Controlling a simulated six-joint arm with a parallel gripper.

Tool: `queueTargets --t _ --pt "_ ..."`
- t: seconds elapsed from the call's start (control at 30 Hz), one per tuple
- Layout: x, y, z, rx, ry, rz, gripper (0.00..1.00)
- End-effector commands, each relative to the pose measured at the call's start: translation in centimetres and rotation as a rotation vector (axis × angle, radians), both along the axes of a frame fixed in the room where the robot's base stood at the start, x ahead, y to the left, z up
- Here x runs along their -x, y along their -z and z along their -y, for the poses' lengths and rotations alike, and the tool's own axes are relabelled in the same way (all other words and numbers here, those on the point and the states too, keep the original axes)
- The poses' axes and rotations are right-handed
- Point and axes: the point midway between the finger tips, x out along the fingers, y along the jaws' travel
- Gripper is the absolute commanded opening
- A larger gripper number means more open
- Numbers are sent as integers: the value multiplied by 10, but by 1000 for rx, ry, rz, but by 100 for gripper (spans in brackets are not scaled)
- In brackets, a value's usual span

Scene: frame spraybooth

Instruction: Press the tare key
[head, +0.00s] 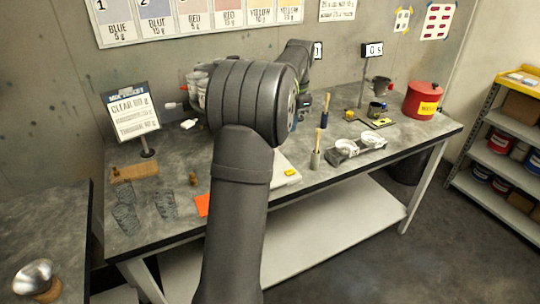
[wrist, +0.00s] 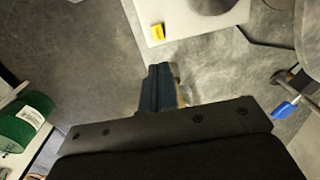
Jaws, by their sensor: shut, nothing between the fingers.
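A small yellow key (wrist: 157,32) sits at the corner of a pale, flat slab (wrist: 188,32) in the wrist view. In the head view the yellow key (head: 290,172) is at the front right corner of the pale slab (head: 284,181), near the bench's front edge. I take it for the tare key; no label is readable. My gripper (wrist: 160,72) is shut and empty, its dark fingertips apart from the key in the wrist picture. Their height above the bench is unclear. In the head view my arm hides part of the slab, and I cannot make out the fingers.
A sign on a stand (head: 132,112) is at left. A blue-handled brush (wrist: 286,108) and a green cylinder (wrist: 22,128) flank my gripper in the wrist view.

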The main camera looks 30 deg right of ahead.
Motion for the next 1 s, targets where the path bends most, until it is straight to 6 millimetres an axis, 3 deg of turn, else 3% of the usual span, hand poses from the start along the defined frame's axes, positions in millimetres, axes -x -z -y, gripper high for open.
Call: queueTargets --t 0.4,0.7,1.0 --pt "-1 50 -10 -268 251 419 0" --pt "8 62 2 -351 496 631 0" --pt "11 64 6 -362 547 668 0"
